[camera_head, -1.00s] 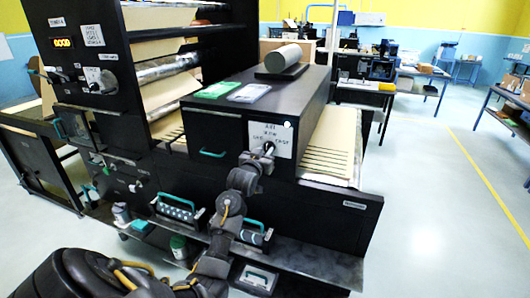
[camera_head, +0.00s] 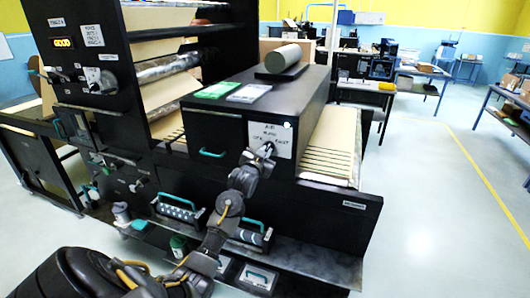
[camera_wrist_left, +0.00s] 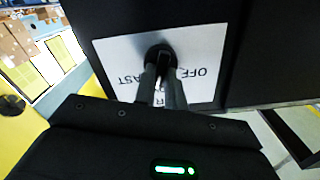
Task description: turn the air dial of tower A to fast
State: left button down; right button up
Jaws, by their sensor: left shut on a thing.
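The air dial is a dark knob (camera_wrist_left: 160,52) on a white label plate (camera_head: 282,141) on the front of the black box. In the left wrist view the plate appears upside down, with OFF on the right and FAST on the left. My left gripper (camera_head: 266,150) is at the plate. In the left wrist view its two fingers (camera_wrist_left: 161,82) are closed around the knob, hiding much of it and part of the lettering. Which mark the knob points to cannot be told. My right gripper is not in view.
The black box (camera_head: 215,128) carries a grey roll (camera_head: 283,58) and green and white packets on top. Another panel with knobs and an orange display (camera_head: 62,43) stands at left. A steel ledge (camera_head: 310,262) runs below. Open floor (camera_head: 430,220) lies to the right.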

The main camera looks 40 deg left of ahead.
pick_arm(q)
jog(key=m, duration=0.4)
jog(key=shift+m, duration=0.3)
jog(key=shift+d+m, duration=0.1)
jog(key=shift+m, duration=1.5)
jog(key=c, duration=1.5)
grip_release()
jog(key=shift+w+f, duration=0.1)
jog(key=shift+o, duration=0.2)
jog(key=b+v, duration=0.3)
jog(key=v, duration=0.8)
